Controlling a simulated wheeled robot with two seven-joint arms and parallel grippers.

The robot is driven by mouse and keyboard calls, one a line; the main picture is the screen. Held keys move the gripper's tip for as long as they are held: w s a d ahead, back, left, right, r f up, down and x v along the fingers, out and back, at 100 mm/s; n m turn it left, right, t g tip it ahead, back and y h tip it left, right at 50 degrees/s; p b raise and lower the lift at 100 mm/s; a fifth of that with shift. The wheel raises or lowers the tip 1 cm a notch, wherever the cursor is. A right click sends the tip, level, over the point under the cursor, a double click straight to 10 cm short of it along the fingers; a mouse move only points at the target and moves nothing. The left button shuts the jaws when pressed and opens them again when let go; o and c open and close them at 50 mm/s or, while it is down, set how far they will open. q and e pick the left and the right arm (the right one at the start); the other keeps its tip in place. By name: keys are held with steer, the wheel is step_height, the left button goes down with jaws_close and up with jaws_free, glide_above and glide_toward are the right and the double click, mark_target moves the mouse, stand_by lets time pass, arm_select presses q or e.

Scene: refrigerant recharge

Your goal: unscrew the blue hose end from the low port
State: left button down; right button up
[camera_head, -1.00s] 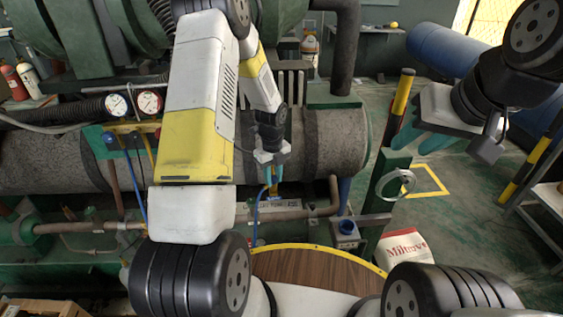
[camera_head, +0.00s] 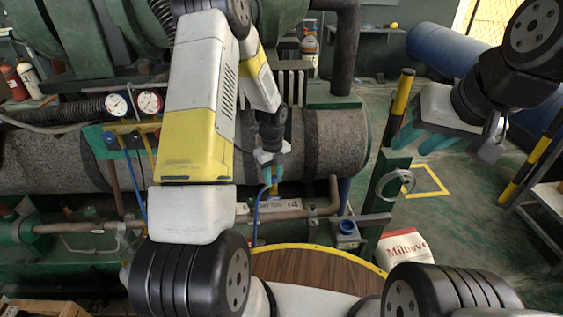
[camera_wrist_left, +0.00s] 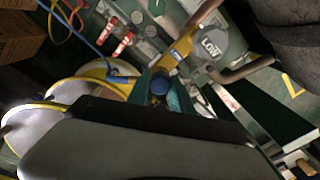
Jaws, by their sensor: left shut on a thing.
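My left gripper (camera_head: 270,183) points down at the front of the grey-black tank, its teal fingers closed around the blue hose end. In the left wrist view the round blue hose end (camera_wrist_left: 160,84) sits between the two teal fingers (camera_wrist_left: 161,92). The blue hose (camera_head: 256,213) hangs below the gripper in the head view. My right gripper (camera_head: 418,141) is open and empty, raised at the right.
Two gauges (camera_head: 133,104) with hoses hang at the left. A green post (camera_head: 390,185) with a white ring and a round wooden table (camera_head: 315,267) are nearby.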

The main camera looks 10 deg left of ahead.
arm_select(q)
steer(key=n, duration=0.3)
steer(key=shift+w+r+n, duration=0.1)
steer(key=shift+n, duration=0.2)
steer(key=n, duration=0.3)
steer(key=shift+n, duration=0.3)
steer(key=n, duration=0.3)
steer(key=shift+n, duration=0.3)
